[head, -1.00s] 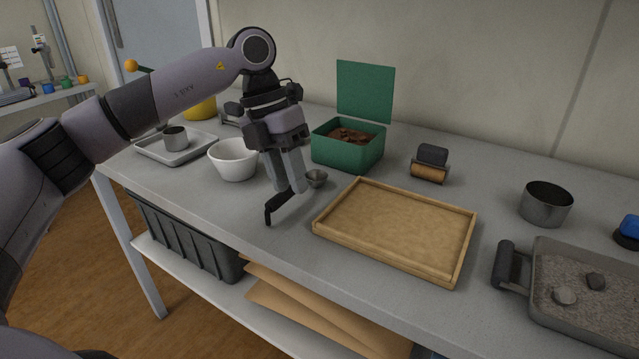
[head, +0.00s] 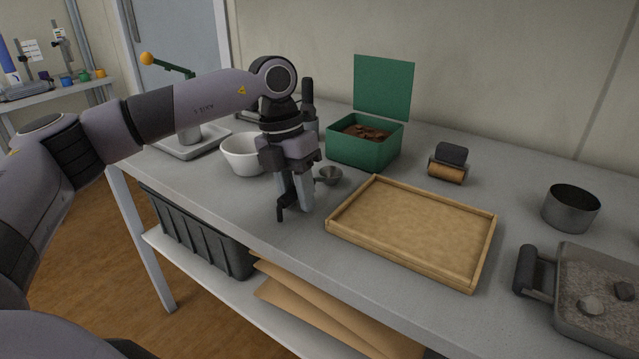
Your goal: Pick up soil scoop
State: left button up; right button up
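The soil scoop has a small grey metal cup (head: 329,175) and a dark handle whose bent end (head: 281,213) points toward the front edge of the bench. My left gripper (head: 295,205) points down at the scoop, with its pale fingers at the handle and the cup just right of them. A narrow gap shows between the fingers, but they hide the middle of the handle. I cannot tell whether they grip it or whether the scoop touches the bench. My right gripper is not in view.
A white bowl (head: 243,156) stands just left of the gripper. An open green box (head: 360,152) with brown soil is behind. A wooden-rimmed tray (head: 400,268) lies close on the right. A metal cup (head: 570,209) and sieve pan (head: 606,334) are further right.

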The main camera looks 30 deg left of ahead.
pick_arm(q)
grip_shut()
jog(key=shift+r, duration=0.15)
